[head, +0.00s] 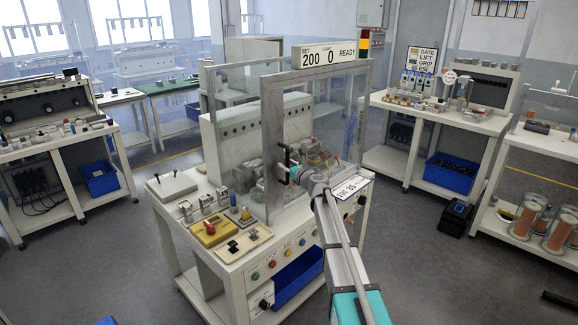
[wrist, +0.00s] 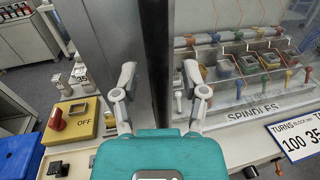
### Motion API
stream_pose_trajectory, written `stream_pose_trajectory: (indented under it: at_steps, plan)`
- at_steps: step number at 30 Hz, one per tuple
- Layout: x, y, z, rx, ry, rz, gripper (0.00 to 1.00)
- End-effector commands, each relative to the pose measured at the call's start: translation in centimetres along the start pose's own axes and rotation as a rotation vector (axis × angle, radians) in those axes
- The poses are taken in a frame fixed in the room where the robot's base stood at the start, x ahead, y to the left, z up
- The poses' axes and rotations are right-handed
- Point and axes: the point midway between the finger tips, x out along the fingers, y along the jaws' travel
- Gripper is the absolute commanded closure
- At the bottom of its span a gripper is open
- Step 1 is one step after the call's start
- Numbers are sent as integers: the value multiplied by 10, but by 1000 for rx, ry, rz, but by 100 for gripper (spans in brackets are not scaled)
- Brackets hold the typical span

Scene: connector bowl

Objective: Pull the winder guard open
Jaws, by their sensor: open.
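The winder guard (head: 268,110) is a clear panel in a grey frame, standing upright across the front of the winder on the bench. Its grey frame (wrist: 112,50) also shows in the wrist view. A dark vertical handle bar (head: 287,157) is on the guard's left part; it rises through the middle of the wrist view (wrist: 156,60). My gripper (head: 293,172) is at the handle. In the wrist view my gripper (wrist: 158,78) is open, with one finger on each side of the bar and gaps between. The bar's lower end is hidden behind my gripper's teal body.
Behind the clear panel are spindles (wrist: 245,75) with coloured parts. A yellow OFF switch box (head: 210,231) and small fixtures stand on the bench left of the guard. A turns card (head: 350,187) is at the right. Open floor (head: 420,260) lies in front.

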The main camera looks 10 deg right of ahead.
Motion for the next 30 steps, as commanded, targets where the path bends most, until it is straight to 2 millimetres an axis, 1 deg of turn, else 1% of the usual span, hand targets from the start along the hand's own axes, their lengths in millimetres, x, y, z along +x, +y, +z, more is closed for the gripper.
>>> stream_pose_trajectory:
  at_steps: [5, 9, 14, 20, 21, 26, 30]
  plan:
    - [0, 0, 0, 0, 0, 0, 43]
    - [0, 0, 0, 0, 0, 0, 69]
    - [0, 0, 0, 0, 0, 0, 99]
    - [0, 0, 0, 0, 0, 0, 100]
    - [-4, -9, 0, 0, 0, -1, 100]
    - [-2, -2, 0, 0, 0, 1, 100]
    - [-8, 1, 0, 1, 0, 17, 100]
